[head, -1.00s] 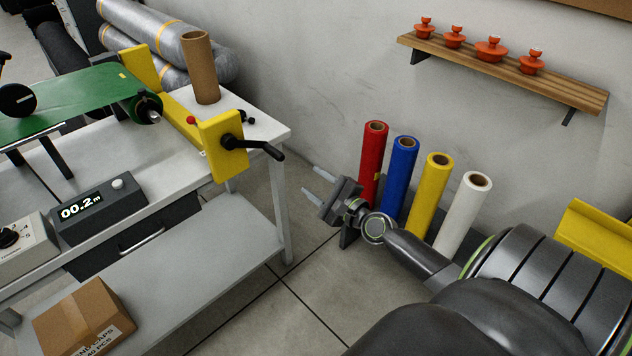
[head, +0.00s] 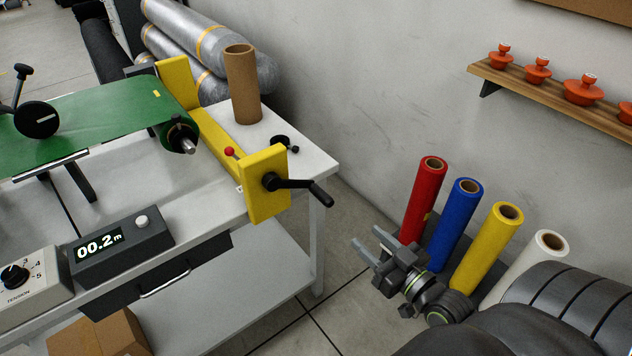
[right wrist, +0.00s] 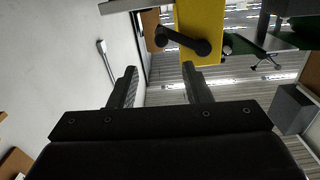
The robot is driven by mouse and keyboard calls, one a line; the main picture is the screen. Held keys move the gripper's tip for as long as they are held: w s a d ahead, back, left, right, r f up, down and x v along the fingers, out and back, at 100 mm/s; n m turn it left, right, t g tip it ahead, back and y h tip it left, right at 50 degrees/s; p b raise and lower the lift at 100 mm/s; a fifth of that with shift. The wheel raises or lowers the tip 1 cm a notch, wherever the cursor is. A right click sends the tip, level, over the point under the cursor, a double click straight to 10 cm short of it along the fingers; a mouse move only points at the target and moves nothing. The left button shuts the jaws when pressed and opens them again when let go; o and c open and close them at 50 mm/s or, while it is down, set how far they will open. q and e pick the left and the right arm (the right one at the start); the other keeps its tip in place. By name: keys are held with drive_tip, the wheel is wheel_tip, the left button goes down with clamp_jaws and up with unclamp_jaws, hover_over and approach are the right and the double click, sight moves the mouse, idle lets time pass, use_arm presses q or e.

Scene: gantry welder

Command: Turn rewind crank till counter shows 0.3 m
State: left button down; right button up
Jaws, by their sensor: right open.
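The rewind crank (head: 298,186) is a black arm with a handle at its end, on a yellow bracket (head: 265,205) at the table's right end. Its handle points right and slightly down. The counter (head: 100,246) on the dark box reads 00.2 m. My right gripper (head: 368,240) is open and empty, below and to the right of the crank handle, apart from it. In the right wrist view the crank (right wrist: 185,42) and yellow bracket appear beyond the open fingers (right wrist: 160,68). My left gripper is not in view.
Red (head: 424,200), blue (head: 455,225), yellow (head: 487,245) and white rolls stand close beside my right gripper. A cardboard tube (head: 242,85) stands on the white table (head: 315,160). A wall shelf (head: 560,100) holds orange objects. The floor between table and rolls looks clear.

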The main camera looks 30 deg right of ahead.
drive_tip(key=n, duration=0.1)
drive_tip(key=p, duration=0.2)
approach(311, 185)
drive_tip(key=w, duration=0.4)
drive_tip(key=w+f, duration=0.1)
drive_tip(key=w, duration=0.2)
clamp_jaws()
idle(0.3)
